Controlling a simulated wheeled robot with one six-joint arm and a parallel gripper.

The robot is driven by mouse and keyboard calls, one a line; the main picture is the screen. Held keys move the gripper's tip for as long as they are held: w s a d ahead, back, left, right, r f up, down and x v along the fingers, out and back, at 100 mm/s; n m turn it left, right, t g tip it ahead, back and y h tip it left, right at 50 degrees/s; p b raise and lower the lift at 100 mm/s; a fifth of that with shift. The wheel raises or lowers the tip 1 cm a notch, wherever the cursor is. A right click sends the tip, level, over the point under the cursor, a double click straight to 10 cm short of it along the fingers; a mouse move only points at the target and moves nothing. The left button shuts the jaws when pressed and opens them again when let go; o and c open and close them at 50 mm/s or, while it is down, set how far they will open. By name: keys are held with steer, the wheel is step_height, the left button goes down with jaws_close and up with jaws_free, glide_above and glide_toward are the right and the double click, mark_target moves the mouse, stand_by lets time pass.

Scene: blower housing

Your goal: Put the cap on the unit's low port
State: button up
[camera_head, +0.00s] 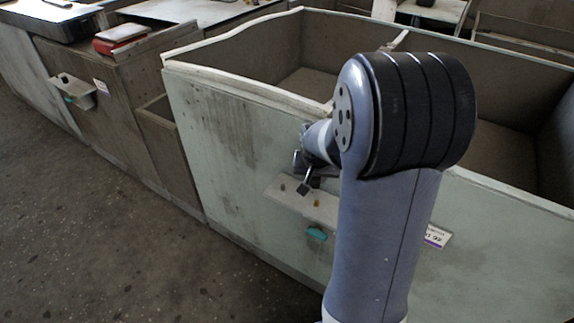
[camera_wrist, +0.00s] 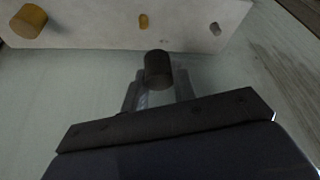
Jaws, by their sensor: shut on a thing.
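In the wrist view a dark, roughly cylindrical cap (camera_wrist: 158,68) sits between the fingers of my gripper (camera_wrist: 158,88), which is shut on it. The pale unit (camera_wrist: 90,28) spans the top of that view, beyond the cap. It has a large brass stub (camera_wrist: 29,20) at left, a small brass stub (camera_wrist: 143,21) in the middle and a small grey one (camera_wrist: 215,28) at right. The cap appears apart from them. In the head view my gripper (camera_head: 306,176) is over the unit (camera_head: 323,207) on the pale bin wall; my arm hides part of it. I cannot tell which stub is the low port.
A teal piece (camera_head: 317,234) shows under the unit. A price label (camera_head: 437,236) is on the bin wall right of my arm. A similar pale unit (camera_head: 72,90) is on the counter at left. The open bin's rim (camera_head: 245,88) rises behind the unit. The floor at left is clear.

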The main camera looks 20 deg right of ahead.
mark_target(317, 201)
steer(key=shift+s+d+f, duration=0.2)
steer(key=shift+s+d, duration=0.05)
steer(key=shift+s, duration=0.35)
steer(key=shift+f+b, duration=1.7)
steer(key=shift+f, duration=0.55)
steer(key=shift+f+b, duration=1.2)
steer(key=shift+f, duration=0.15)
steer(key=o, duration=1)
steer(key=shift+r, duration=0.15)
steer(key=p+v, duration=0.1)
steer(key=v, duration=0.9)
steer(key=shift+r+p, duration=0.3)
steer(key=shift+p, duration=0.05)
